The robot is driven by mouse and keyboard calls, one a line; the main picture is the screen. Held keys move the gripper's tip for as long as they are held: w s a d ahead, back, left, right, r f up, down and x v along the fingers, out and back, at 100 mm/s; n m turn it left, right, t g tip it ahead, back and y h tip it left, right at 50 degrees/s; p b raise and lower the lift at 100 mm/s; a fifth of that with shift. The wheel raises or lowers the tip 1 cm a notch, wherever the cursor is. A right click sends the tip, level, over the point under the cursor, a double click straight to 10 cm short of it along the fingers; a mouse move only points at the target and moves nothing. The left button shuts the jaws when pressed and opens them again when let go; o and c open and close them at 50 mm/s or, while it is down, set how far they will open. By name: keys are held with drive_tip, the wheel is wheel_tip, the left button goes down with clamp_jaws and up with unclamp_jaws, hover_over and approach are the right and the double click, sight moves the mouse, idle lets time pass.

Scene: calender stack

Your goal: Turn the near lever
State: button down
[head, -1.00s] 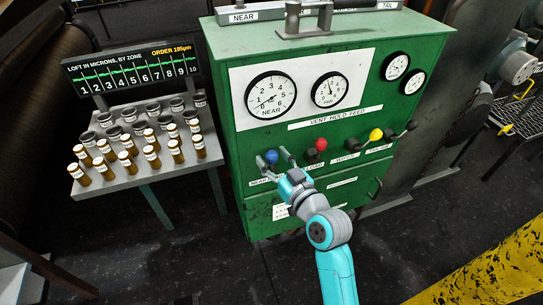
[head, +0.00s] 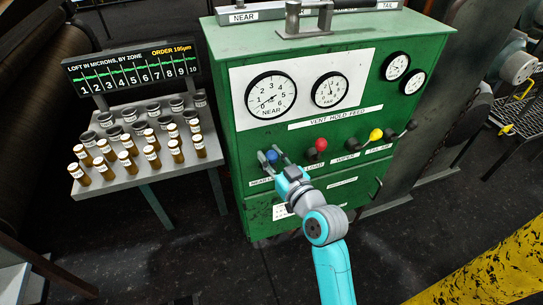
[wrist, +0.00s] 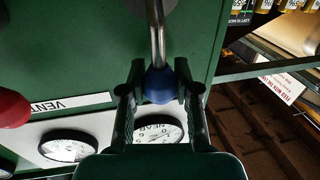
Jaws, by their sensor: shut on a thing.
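The near lever has a blue ball knob (head: 271,156) and sits at the left end of the lever row on the green cabinet (head: 232,70). My gripper (head: 273,157) is at this knob, one finger on each side. In the wrist view the blue knob (wrist: 160,86) on its metal rod (wrist: 156,40) lies between the fingertips of my gripper (wrist: 162,85). The fingers are shut on it. The label under the lever is partly covered by my gripper. The NEAR gauge (head: 270,95) is above the lever; its lower edge also shows in the wrist view (wrist: 158,130).
A red-knobbed lever (head: 321,144) stands just right of the near lever, then a yellow-knobbed one (head: 376,134) and a black one (head: 411,125). A table of capped vials (head: 125,183) stands left of the cabinet. Dark floor lies in front.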

drive_tip(key=shift+a, duration=0.1)
drive_tip(key=n, duration=0.1)
drive_tip(key=a+n, duration=0.2)
drive_tip(key=n, duration=0.1)
drive_tip(key=shift+s+a+f+g, duration=0.2)
drive_tip(key=shift+s+f+g, duration=0.05)
drive_tip(key=shift+s+g, duration=0.15)
drive_tip(key=shift+s+a+f+n+h, duration=0.15)
drive_tip(key=shift+a+f+n+h, duration=0.25)
drive_tip(key=shift+n, duration=0.4)
drive_tip(key=shift+s+a+f+n+h, duration=0.15)
drive_tip(key=shift+a+f+n+h, duration=0.1)
drive_tip(key=shift+a+n, duration=0.4)
drive_tip(key=shift+d+n, duration=0.1)
drive_tip(key=shift+n, duration=0.15)
drive_tip(key=c, duration=0.8)
unclamp_jaws()
drive_tip(key=v, duration=1.2)
